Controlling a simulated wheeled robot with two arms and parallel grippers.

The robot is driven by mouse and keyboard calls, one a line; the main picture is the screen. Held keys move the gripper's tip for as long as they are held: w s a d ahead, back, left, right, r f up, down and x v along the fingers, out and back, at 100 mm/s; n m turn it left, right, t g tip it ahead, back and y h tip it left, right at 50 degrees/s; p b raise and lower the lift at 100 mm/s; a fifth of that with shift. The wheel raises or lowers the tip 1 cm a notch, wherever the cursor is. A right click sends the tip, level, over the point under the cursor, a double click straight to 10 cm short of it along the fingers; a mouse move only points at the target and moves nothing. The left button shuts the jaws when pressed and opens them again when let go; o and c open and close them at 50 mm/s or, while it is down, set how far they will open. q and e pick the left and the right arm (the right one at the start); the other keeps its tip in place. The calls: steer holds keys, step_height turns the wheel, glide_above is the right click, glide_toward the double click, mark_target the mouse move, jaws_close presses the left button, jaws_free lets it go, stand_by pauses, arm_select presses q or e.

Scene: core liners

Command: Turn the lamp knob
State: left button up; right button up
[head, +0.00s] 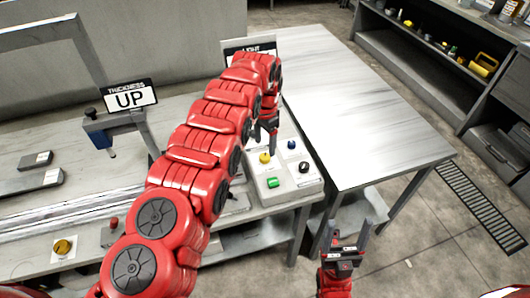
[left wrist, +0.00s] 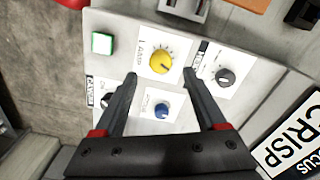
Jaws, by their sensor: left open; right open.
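The control panel (head: 290,185) carries several knobs and a green button (head: 272,182). My left gripper (head: 268,148) points down over the panel, open and empty. In the left wrist view its fingertips (left wrist: 160,75) appear on either side of the yellow knob; I cannot tell whether they touch it. A blue knob (left wrist: 162,110) shows between the fingers, nearer the palm. My right gripper (head: 347,235) is open and empty, low beside the bench.
A dark grey knob (left wrist: 225,77) sits beside the right finger. A black knob (left wrist: 107,100) is partly hidden by the left finger. A bare metal table (head: 360,110) stands to the right. A "THICKNESS UP" sign (head: 130,97) stands at left. Shelving (head: 460,70) lines the far right.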

mark_target(265, 156)
arm_select(q)
step_height(265, 156, down, 6)
steer(key=shift+r+b, duration=0.1)
steer(key=shift+b, duration=0.5)
steer(key=shift+c, duration=0.3)
jaws_close()
